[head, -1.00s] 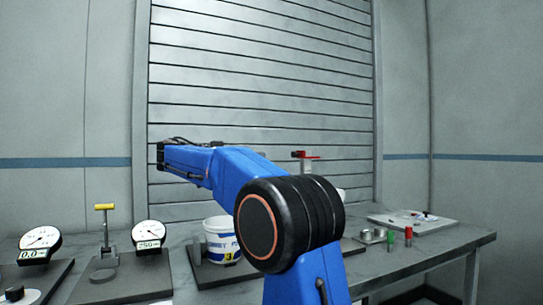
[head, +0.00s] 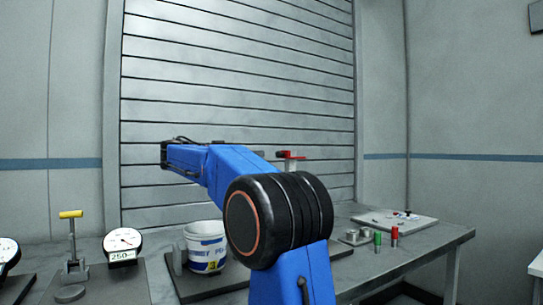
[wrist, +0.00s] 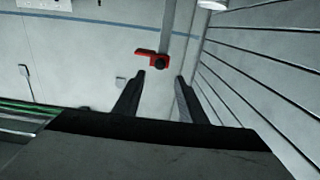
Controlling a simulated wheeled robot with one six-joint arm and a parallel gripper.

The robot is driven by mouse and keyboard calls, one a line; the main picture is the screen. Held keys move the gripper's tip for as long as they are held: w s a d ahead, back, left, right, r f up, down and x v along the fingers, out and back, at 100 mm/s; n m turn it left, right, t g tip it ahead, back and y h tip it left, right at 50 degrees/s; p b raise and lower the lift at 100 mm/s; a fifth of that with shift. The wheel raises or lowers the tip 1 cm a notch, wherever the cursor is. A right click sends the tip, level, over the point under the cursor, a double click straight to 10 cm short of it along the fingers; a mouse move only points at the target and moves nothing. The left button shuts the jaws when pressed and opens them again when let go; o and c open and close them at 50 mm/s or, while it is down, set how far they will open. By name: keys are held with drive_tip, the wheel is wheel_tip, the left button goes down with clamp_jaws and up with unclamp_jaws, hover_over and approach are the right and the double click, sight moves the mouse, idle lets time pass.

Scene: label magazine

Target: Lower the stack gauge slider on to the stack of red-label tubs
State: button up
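The red slider (head: 290,155) of the stack gauge shows behind my arm in the head view. In the wrist view the red slider (wrist: 150,57) sits on a grey upright post (wrist: 167,35), just past my fingertips. My gripper (wrist: 160,76) is open, its two dark fingers apart with nothing between them. The slider is apart from the fingers and somewhat left of their middle. My arm hides the gripper and the lower part of the gauge in the head view. No red-label tub can be made out in either current view.
A white tub with a blue label (head: 206,247) stands on a dark plate left of my arm. A lever press (head: 72,245) and dial gauge (head: 123,244) are farther left. Green (head: 377,242) and red (head: 394,236) cylinders and a pale board (head: 395,221) lie right. A slatted shutter backs the bench.

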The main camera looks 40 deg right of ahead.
sight(277, 154)
drive_tip(key=x, duration=0.8)
drive_tip(key=shift+s, duration=0.1)
